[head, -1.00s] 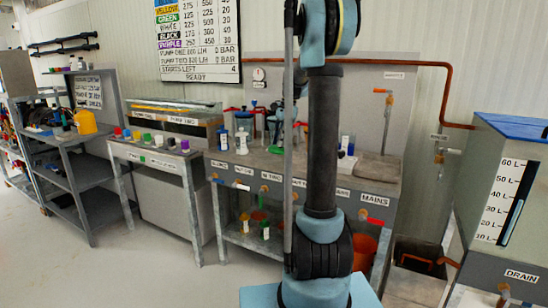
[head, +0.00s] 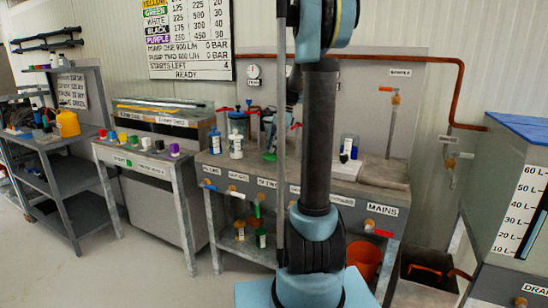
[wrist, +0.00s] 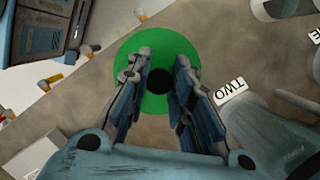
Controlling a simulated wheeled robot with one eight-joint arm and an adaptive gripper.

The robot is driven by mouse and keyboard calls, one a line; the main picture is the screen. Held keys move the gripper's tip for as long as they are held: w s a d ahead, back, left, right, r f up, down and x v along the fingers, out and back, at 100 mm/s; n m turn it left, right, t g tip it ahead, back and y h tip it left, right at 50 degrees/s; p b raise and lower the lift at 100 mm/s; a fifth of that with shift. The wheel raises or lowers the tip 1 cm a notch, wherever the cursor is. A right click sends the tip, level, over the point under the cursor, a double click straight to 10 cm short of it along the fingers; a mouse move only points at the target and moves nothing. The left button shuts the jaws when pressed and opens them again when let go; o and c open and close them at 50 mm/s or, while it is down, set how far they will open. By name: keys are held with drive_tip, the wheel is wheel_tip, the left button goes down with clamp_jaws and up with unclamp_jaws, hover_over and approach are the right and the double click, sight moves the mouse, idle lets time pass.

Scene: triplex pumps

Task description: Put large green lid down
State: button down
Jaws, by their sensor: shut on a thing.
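The large green lid (wrist: 155,36) is a round green disc with a dark centre in the wrist view. My gripper (wrist: 161,60) is shut on it at the middle, with a finger on each side of the dark centre. The lid lies over the grey-brown bench top (wrist: 75,110), near the bench's front edge; I cannot tell whether it touches the bench.
A label reading TWO (wrist: 229,90) and a clear container (wrist: 265,135) are right of the lid. In the head view, bottles (head: 236,145) stand left of my arm and a tank (head: 520,190) is at right.

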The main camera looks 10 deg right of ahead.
drive_tip(key=shift+f, duration=2)
drive_tip(key=shift+s, duration=0.1)
drive_tip(key=c, duration=1.4)
unclamp_jaws()
